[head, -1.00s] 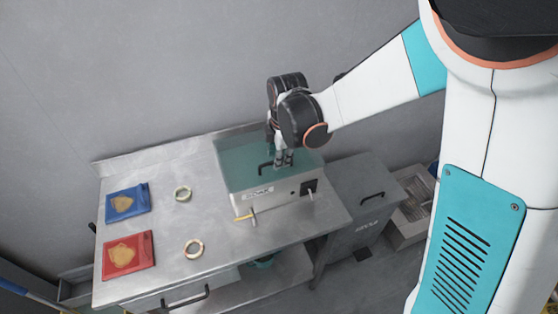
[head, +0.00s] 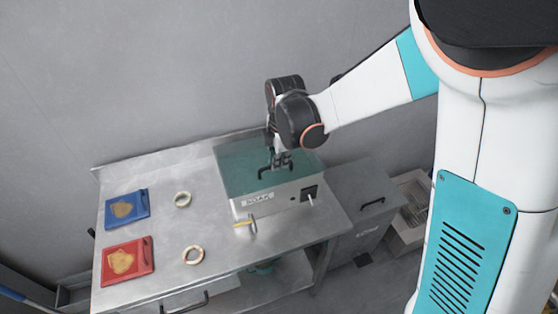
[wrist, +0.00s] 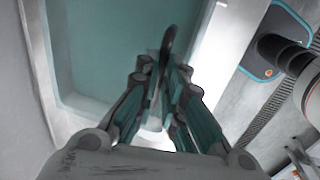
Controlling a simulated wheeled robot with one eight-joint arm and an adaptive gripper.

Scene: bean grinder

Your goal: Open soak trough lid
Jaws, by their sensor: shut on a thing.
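The soak trough (head: 265,201) is a metal box with a "SOAK" label on the right half of the steel bench. Its lid (head: 235,172) is a see-through teal panel lying over the top; I cannot tell whether it is lifted at all. The wrist view shows the teal lid (wrist: 105,45) from close by. A black bar handle (head: 263,172) stands near the lid's front edge, and its end shows in the wrist view (wrist: 168,45). My gripper (head: 279,161) is over the handle, and its fingers (wrist: 160,75) are shut around it, hiding part of it.
The steel bench (head: 160,235) also holds a blue tray (head: 112,218), a red tray (head: 112,272) and two pale rings (head: 182,199) (head: 193,255). A yellow-tipped lever (head: 243,222) sticks out at the trough's front. A grey bin (head: 345,215) stands right of the bench.

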